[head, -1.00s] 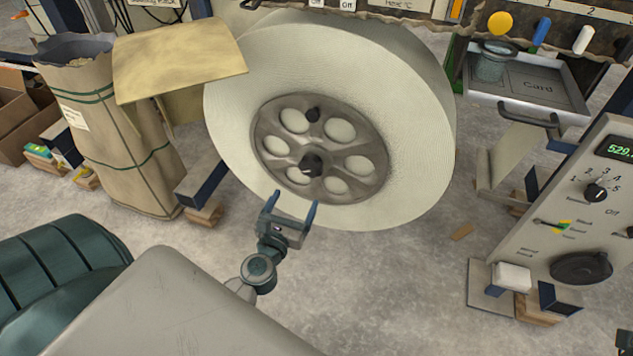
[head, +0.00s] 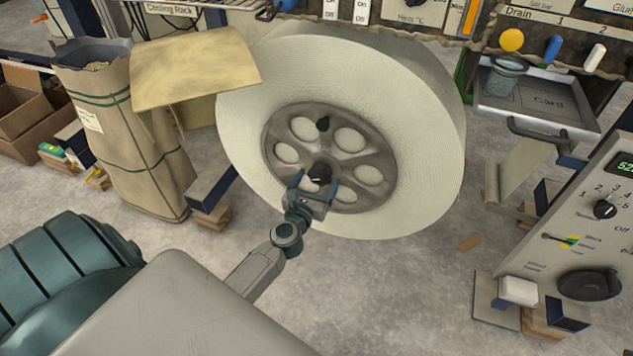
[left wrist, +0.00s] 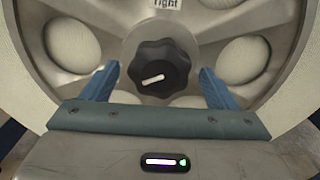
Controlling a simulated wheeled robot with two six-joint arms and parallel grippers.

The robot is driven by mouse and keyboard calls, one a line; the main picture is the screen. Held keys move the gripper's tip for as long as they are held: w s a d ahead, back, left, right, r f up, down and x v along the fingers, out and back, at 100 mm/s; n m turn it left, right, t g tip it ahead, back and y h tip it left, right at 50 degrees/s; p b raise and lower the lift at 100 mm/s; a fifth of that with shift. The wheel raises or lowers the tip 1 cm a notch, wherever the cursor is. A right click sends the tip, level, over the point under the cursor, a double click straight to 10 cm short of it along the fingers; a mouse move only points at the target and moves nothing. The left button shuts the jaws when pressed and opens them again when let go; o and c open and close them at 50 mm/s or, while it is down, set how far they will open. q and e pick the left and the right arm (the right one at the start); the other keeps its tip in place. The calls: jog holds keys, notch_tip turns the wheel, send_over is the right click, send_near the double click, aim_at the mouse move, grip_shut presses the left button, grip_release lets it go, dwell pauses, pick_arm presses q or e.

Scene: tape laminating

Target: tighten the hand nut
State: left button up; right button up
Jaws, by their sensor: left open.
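The hand nut (head: 320,173) is a black lobed knob at the centre of the grey metal hub plate (head: 379,150) on the large cream tape roll (head: 425,170). It also shows in the left wrist view (left wrist: 158,68), with a white mark slanting slightly on its face. My left gripper (head: 314,183) is open in front of the hub. In the left wrist view its two blue fingers (left wrist: 158,82) stand to the left and right of the nut, with gaps on both sides. The nut is not gripped. My right gripper is out of view.
A tan panel (head: 190,70) juts out at the roll's upper left, above a paper sack (head: 150,165). A control box (head: 590,230) stands at the right.

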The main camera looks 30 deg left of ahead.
pick_arm(q)
jog(key=c, duration=1)
